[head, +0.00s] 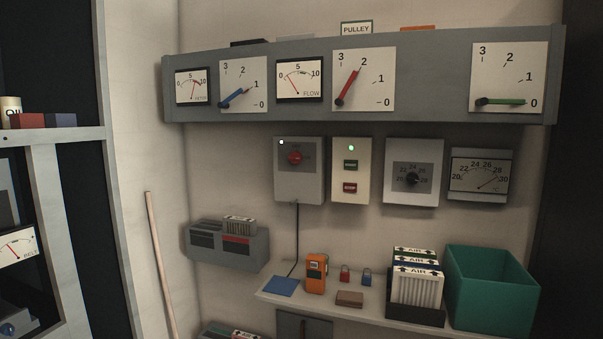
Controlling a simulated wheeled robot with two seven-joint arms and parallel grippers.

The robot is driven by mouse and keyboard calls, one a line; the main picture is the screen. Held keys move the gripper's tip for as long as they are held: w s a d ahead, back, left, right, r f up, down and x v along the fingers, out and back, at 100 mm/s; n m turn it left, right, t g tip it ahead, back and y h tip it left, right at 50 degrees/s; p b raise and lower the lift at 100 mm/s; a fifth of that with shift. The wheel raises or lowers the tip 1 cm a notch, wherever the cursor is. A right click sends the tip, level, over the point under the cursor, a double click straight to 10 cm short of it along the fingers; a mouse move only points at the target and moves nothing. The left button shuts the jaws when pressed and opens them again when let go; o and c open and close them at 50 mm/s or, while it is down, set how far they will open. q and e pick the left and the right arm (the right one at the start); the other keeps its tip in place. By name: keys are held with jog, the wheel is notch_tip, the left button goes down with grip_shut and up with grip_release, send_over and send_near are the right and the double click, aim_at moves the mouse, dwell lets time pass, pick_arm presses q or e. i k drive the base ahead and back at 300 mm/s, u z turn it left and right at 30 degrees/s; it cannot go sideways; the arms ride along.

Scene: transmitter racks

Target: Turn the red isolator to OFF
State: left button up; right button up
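The red isolator (294,157) is a round red knob on a grey wall box (298,190), left of the middle of the head view. A small white light (281,142) shows at the box's top left corner. The lettering around the knob is too small to read, so its position cannot be told. A black cable (296,240) runs down from the box. Neither of my grippers is in view, and nothing touches the knob.
Right of it hang a white button box (351,190), a black-knob dial box (413,195) and a gauge (481,175). A grey gauge panel (430,65) juts out above. Below, a shelf (375,309) holds an orange meter (316,274), padlocks, filters and a green bin (490,290).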

aim_at(296, 157)
jog(key=z, duration=0.6)
jog(key=i, duration=0.55)
jog(key=z, duration=0.9)
jog(key=i, duration=0.85)
jog(key=u, duration=0.75)
jog(key=i, duration=0.65)
jog(key=u, duration=0.8)
